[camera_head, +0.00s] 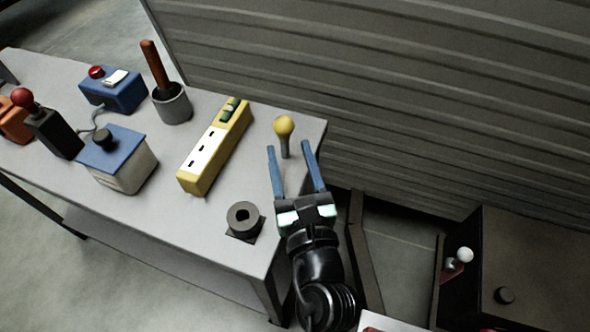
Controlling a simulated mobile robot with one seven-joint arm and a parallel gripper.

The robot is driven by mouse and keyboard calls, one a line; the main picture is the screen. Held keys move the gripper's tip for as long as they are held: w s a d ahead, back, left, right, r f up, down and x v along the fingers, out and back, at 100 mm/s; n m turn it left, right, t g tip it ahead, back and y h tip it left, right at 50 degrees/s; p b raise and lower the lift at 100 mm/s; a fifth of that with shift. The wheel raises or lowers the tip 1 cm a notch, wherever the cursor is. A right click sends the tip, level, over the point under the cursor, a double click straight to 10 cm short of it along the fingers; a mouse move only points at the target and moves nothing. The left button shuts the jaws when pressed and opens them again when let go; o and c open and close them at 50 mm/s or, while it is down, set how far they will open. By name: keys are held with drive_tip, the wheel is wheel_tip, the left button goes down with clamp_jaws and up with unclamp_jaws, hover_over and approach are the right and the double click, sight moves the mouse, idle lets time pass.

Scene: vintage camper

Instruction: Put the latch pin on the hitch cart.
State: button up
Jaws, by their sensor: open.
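What looks like the latch pin is a yellow ball knob (284,125) on a short grey stem, upright at the right end of the grey workbench (228,262). My gripper (289,147) is open, with its two blue fingers pointing at the pin. The fingertips lie on either side of the stem in the picture. I cannot tell whether they touch it or how far short of it they are. I cannot make out a hitch cart for certain; a pale surface with a red edge (385,323) is cut off at the bottom edge.
A yellow power strip (213,148), a dark round socket (242,218), a plunger-like tool in a grey cup (172,105) and several control boxes stand on the bench. A corrugated wall (400,90) rises behind. A dark cabinet with a white knob (535,265) stands at the lower right.

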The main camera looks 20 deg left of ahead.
drive_tip(key=shift+v, duration=1.9)
drive_tip(key=shift+r, duration=0.1)
drive_tip(key=d+r+n+t+h, duration=0.35)
drive_tip(key=r+n+h, duration=0.25)
drive_tip(key=r+n, duration=0.55)
drive_tip(key=d+r+n+t+h, duration=0.3)
drive_tip(key=d+r+n+h, duration=0.2)
drive_tip(key=r+n, duration=0.65)
drive_tip(key=d+r+n+t+h, duration=0.4)
drive_tip(key=r+n+h, duration=0.2)
drive_tip(key=r+n, duration=0.6)
drive_tip(key=s+a+r+m+y, duration=0.1)
drive_tip(key=r+m+y, duration=0.1)
drive_tip(key=r+y, duration=0.2)
drive_tip(key=s+a+r+m+t+y, duration=0.1)
drive_tip(key=s+a+r+m+y, duration=0.1)
drive_tip(key=r+y, duration=0.2)
drive_tip(key=shift+r+m, duration=0.4)
drive_tip(key=shift+r, duration=0.3)
